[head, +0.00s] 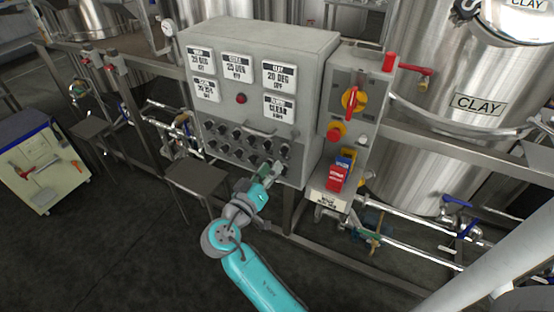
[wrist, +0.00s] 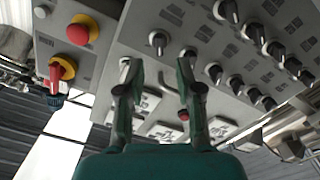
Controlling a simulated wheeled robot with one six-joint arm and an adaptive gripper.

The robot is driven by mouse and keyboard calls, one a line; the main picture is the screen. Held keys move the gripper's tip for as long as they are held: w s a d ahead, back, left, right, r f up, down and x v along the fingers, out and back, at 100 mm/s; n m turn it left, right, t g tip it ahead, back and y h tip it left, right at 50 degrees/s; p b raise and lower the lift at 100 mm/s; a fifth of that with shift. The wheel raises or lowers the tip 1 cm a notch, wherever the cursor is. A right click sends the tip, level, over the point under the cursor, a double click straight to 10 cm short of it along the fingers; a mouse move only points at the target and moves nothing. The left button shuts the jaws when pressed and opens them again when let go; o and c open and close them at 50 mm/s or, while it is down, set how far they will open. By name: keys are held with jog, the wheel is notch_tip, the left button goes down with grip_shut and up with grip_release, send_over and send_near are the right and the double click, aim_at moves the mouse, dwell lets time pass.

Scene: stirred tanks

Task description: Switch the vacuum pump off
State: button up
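A grey control cabinet (head: 255,120) carries rows of black rotary knobs below several white display plates. I cannot read which knob belongs to the vacuum pump. My gripper (head: 276,170) is at the lower right of the knob rows, close to the panel. In the wrist view my gripper (wrist: 158,66) is open, with a clear gap between its two fingers. Another knob (wrist: 190,56) is partly hidden by the right finger. A small knob (wrist: 125,66) is partly hidden by the left finger.
Beside the cabinet a narrow box has a red rotary switch on yellow (head: 352,99) and a red push button (head: 336,131). Red and blue items (head: 337,175) sit below. A steel tank (head: 425,120) stands right; a small stool (head: 197,178) stands left. Pipes run low.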

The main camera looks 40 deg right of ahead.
jog(key=shift+v, duration=2.65)
jog(key=s+a+f+n+t+y, duration=0.25)
jog(key=s+f+n+y, duration=0.25)
jog(key=f, duration=0.4)
jog(key=s+a+f+n+t+y, duration=0.1)
jog(key=s+f+n+t+y, duration=0.35)
jog(key=f, duration=0.45)
jog(key=s+a+f+n+y, duration=0.1)
jog(key=s+a+y, duration=0.2)
jog(key=s, duration=0.4)
jog(key=s+a+y, duration=0.3)
jog(key=s, duration=0.3)
jog(key=s+a+r+m+t+y, duration=0.1)
jog(key=s+a+r+m, duration=0.1)
jog(key=s+r, duration=0.8)
jog(key=shift+s+a+r+m+t, duration=0.3)
jog(key=shift+s+a+r+m, duration=0.1)
jog(key=shift+s, duration=1.35)
